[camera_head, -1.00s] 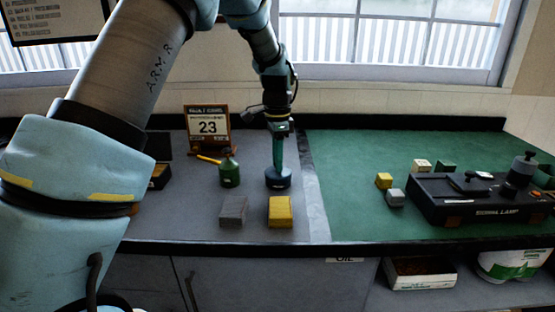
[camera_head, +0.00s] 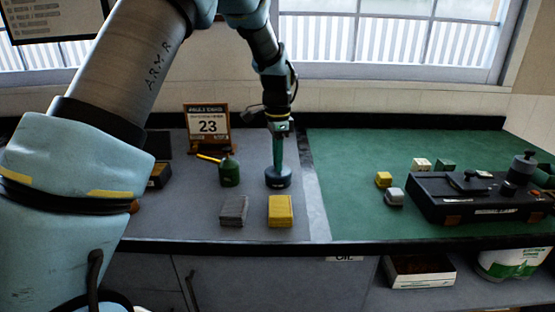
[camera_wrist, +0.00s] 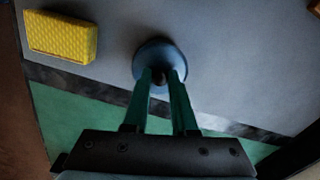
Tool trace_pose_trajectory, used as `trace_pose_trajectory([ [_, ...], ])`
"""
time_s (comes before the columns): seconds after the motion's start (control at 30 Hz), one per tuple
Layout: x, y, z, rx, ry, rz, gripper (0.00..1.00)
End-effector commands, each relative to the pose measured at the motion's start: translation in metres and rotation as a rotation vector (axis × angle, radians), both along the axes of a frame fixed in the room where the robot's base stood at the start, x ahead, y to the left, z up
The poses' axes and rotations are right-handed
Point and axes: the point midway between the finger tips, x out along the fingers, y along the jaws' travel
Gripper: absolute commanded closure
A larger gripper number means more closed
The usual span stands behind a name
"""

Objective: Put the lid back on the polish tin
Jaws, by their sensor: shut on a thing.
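A round dark blue piece (camera_head: 278,180), which I take to be the polish tin's lid or the tin with its lid on, is on the grey mat near the pale strip. My gripper (camera_head: 278,164) points down onto its middle with green fingers. In the wrist view the round blue piece (camera_wrist: 150,54) lies under the fingertips, and my gripper (camera_wrist: 161,78) is shut on a small dark knob at its centre. The fingers partly hide the top. I cannot tell where lid and tin meet, or whether there is a gap between them.
A green oil can (camera_head: 229,172) stands to the left, with a calendar (camera_head: 208,123) behind. A yellow sponge (camera_head: 280,211) and a grey block (camera_head: 234,210) lie in front. On the green mat are small blocks (camera_head: 384,180) and a black lamp case (camera_head: 470,200).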

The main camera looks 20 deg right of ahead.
Motion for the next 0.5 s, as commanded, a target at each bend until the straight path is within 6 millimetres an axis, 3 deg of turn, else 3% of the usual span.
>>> trace_pose_trajectory([
  [0.07,0.0,0.0,0.0,0.0,0.0,0.0,1.0],
  [0.1,0.0,0.0,0.0,0.0,0.0,0.0,0.7],
  [0.37,0.0,0.0,0.0,0.0,0.0,0.001,0.41],
  [0.5,0.0,0.0,0.0,0.0,0.0,0.001,0.4],
])
